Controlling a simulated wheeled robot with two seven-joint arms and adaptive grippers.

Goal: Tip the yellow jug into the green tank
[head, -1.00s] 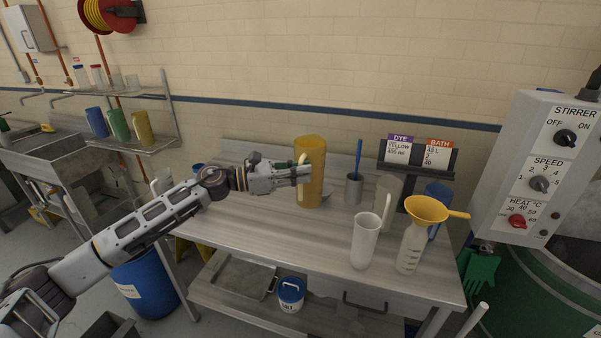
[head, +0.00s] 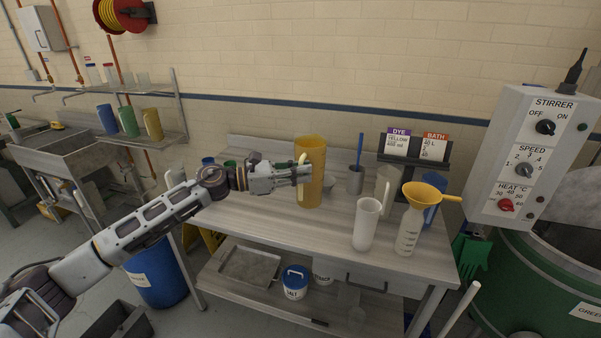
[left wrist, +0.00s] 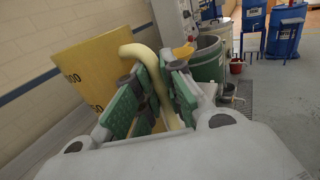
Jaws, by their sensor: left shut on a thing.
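The yellow jug (head: 313,172) is upright at the middle of the steel table in the head view. I cannot tell whether the jug's base touches the table. The green tank (head: 535,285) stands at the right edge, partly cut off; it also shows in the left wrist view (left wrist: 208,60). My right gripper is not in view.
Right of the jug on the table stand a metal cup (head: 355,180), a white jug (head: 367,225), a bottle with a yellow funnel (head: 411,230) and a blue jug (head: 433,205). The stirrer control box (head: 525,165) stands above the tank's near-left side.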

